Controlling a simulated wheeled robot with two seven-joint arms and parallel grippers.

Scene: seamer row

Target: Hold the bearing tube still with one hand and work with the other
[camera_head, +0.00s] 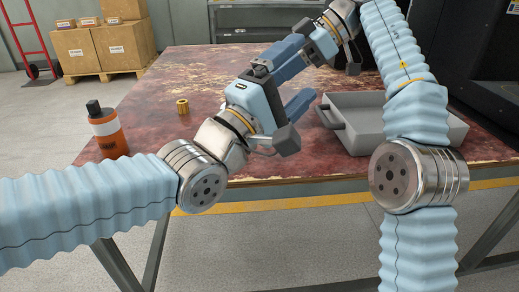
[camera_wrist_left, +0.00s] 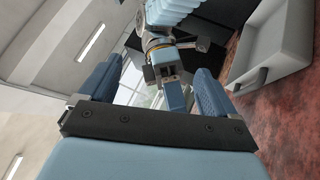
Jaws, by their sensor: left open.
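A short brass tube (camera_head: 183,106), which looks like the bearing tube, stands on the red-brown worn table, left of my left gripper and apart from it. My left gripper (camera_head: 296,78) is open above the middle of the table, its two blue fingers spread with nothing held between them. In the left wrist view its fingers (camera_wrist_left: 155,85) stand wide apart. My right gripper (camera_head: 318,45) is at the far side, partly hidden behind the left one. It also shows in the left wrist view (camera_wrist_left: 172,85), beyond the left fingers; its jaw opening is unclear.
An orange and white bottle (camera_head: 108,132) with a black cap stands at the table's left. A grey open tray (camera_head: 358,132) lies at the right, partly behind my right arm. A dark machine (camera_head: 485,60) is at the far right. The table around the brass tube is clear.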

